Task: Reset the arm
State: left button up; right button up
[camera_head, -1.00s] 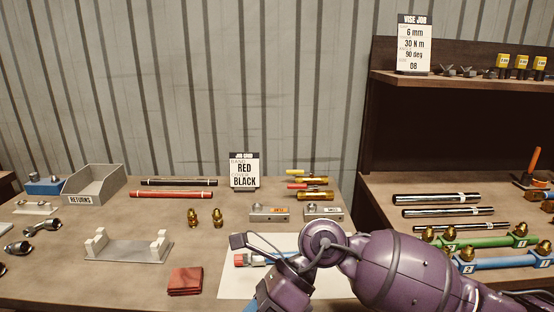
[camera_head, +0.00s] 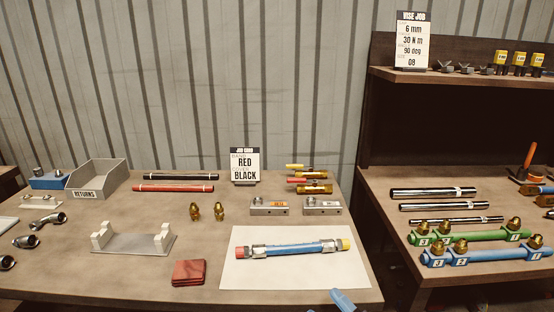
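A blue hose (camera_head: 294,249) with silver end fittings lies on a white sheet (camera_head: 240,277) on the bench. It has a red end at its left and a yellow end at its right, and nothing holds it. A small blue piece (camera_head: 345,300) shows at the bottom edge, probably part of my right arm. No gripper fingers can be made out, and my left arm is not in view.
A grey returns bin (camera_head: 97,180), a cradle (camera_head: 133,243), a red cloth (camera_head: 189,272), brass fittings (camera_head: 207,211) and two hoses (camera_head: 173,187) share the bench. A second bench (camera_head: 390,235) holds bars.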

jog(key=s+d+f+m+g+h, duration=0.6)
jog(key=s+d+f+m+h, duration=0.7)
jog(key=f, duration=0.8)
jog(key=s+d+m, duration=0.3)
jog(key=s+d, duration=0.1)
jog(key=d, duration=0.1)
jog(key=shift+s+d+f+m+h+p, duration=0.15)
jog(key=shift+f+m+h+p, duration=0.2)
jog(key=shift+m+h+p, duration=0.05)
